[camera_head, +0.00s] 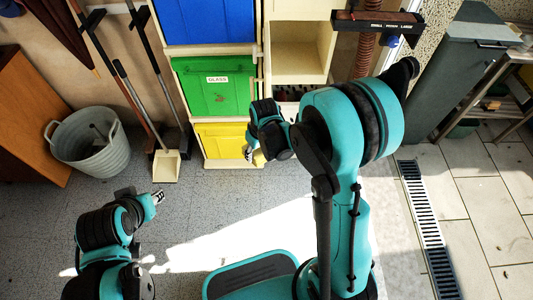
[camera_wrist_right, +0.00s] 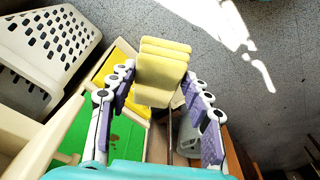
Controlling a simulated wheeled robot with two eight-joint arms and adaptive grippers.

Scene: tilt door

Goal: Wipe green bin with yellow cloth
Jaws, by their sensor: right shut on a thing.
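The green bin (camera_head: 214,88), labelled "GLASS", sits in the middle of a cream rack between a blue bin above and a yellow bin below. Its green surface also shows at the lower left of the right wrist view (camera_wrist_right: 126,142), with small dark spots on it. My right gripper (camera_head: 249,153) is in front of the yellow bin, lower than the green one. It is shut on the folded yellow cloth (camera_wrist_right: 162,72), which appears apart from the green bin. The cloth is mostly hidden in the head view. My left gripper (camera_head: 157,196) is low at the left, away from the bins; its finger opening is unclear.
The blue bin (camera_head: 205,22) and yellow bin (camera_head: 222,141) share the rack. Left of it are a dustpan (camera_head: 166,166), long-handled tools and a grey bucket (camera_head: 90,145). A white perforated basket (camera_wrist_right: 52,45) is at the right wrist view's upper left. Floor below the rack is clear.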

